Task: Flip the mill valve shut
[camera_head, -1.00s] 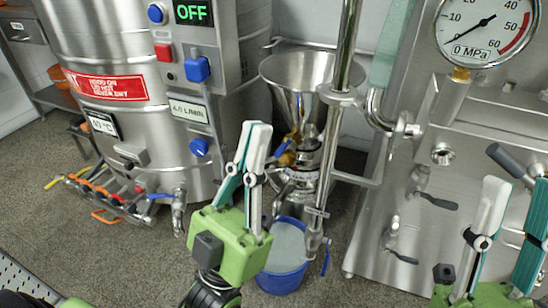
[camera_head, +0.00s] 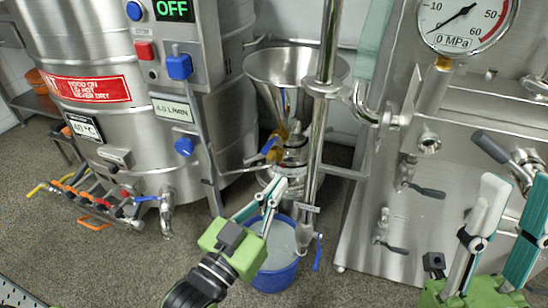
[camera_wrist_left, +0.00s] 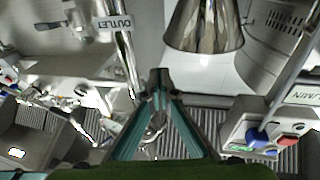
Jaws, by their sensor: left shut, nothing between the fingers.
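The mill stands mid-view in the head view, with a steel funnel (camera_head: 285,70) on top. Below the funnel is a brass-yellow valve (camera_head: 277,152) with a blue lever (camera_head: 269,145). A second blue lever (camera_head: 318,253) hangs down by the outlet pipe at the bucket; I cannot tell which one is the mill valve. My left gripper (camera_head: 280,187) is shut and empty, tips just below the mill body, apart from the yellow valve's lever. In the left wrist view its fingertips (camera_wrist_left: 159,76) meet. My right gripper (camera_head: 515,185) is open and empty at the lower right.
A blue bucket (camera_head: 276,270) of grey liquid stands under the outlet pipe. A steel tank (camera_head: 120,110) with a control box showing OFF stands left. A steel panel (camera_head: 365,225) with a gauge (camera_head: 465,18) and black-handled valves stands right. Some floor is clear at the lower left.

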